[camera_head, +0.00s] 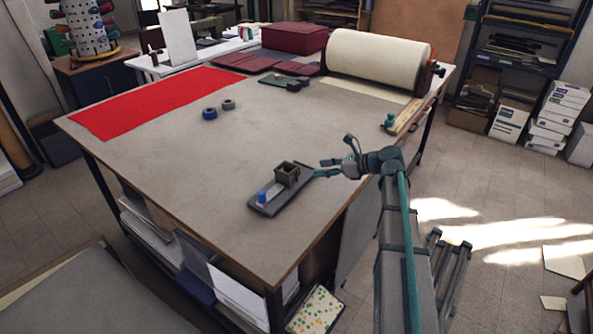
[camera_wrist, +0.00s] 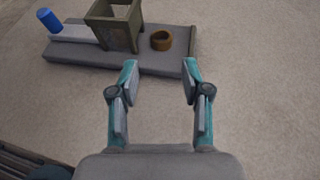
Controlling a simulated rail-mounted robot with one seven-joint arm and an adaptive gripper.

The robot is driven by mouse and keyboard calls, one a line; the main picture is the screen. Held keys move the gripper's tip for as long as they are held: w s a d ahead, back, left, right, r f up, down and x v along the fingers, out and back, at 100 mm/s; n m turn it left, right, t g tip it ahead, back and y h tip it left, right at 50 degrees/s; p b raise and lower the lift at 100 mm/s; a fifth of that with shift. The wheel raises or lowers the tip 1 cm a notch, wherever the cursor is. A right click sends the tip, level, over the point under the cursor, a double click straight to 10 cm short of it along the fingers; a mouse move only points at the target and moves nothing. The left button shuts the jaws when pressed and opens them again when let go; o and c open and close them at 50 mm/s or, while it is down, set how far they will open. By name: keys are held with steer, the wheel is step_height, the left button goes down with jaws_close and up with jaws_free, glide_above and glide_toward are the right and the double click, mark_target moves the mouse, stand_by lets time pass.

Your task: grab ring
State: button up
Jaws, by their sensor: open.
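A small brown ring (camera_wrist: 162,45) lies on a grey slab (camera_wrist: 100,60) in the wrist view, beside an olive open-topped block (camera_wrist: 118,30). In the head view the slab (camera_head: 265,208) and block (camera_head: 287,177) sit near the table's right edge; I cannot make out the brown ring there. My gripper (camera_head: 321,168) is open and empty, just right of the block. In the wrist view my gripper (camera_wrist: 160,68) has its fingertips apart, with the ring beyond the gap between them and not touched.
A blue cylinder (camera_head: 261,197) stands at the slab's other end. A blue roll (camera_head: 210,114) and a grey roll (camera_head: 228,104) lie mid-table near red cloth (camera_head: 155,100). A large cream roll (camera_head: 378,60) is at the back.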

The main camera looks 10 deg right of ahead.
mark_target(301, 174)
steer(key=shift+p+x, duration=1.05)
steer(key=shift+x, duration=3.25)
steer(key=shift+w+r, duration=0.1)
steer(key=c, duration=0.6)
